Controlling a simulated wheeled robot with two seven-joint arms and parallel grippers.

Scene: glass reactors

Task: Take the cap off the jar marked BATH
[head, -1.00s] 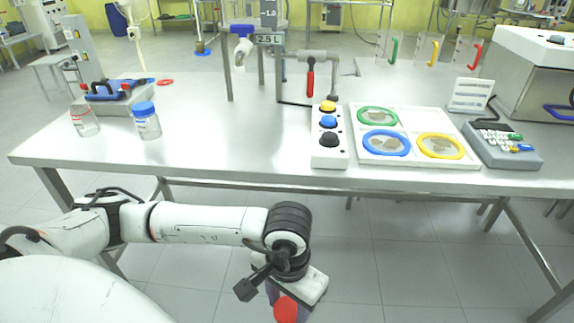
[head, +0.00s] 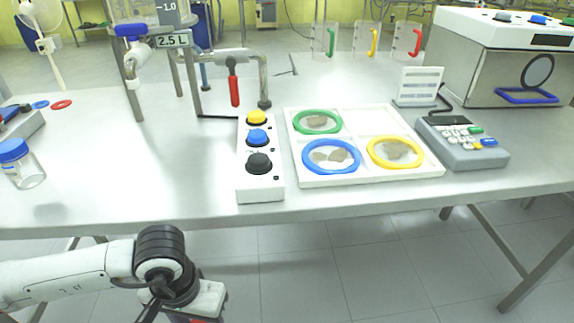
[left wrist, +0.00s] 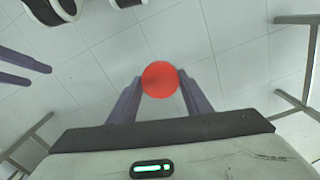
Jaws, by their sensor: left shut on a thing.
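My left gripper (left wrist: 160,88) is shut on a round red cap (left wrist: 160,78), held between its two fingers over the floor in the left wrist view. In the head view my left arm hangs in front of the table's near edge, and the fingers are cut off by the bottom edge. No jar marked BATH can be made out. My right gripper is not in view.
The table (head: 100,160) holds a button box (head: 260,190), a white tray (head: 355,180) with coloured rings, a keypad device (head: 470,155) and a stand with a red-handled valve (head: 234,90). The table's left middle is clear.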

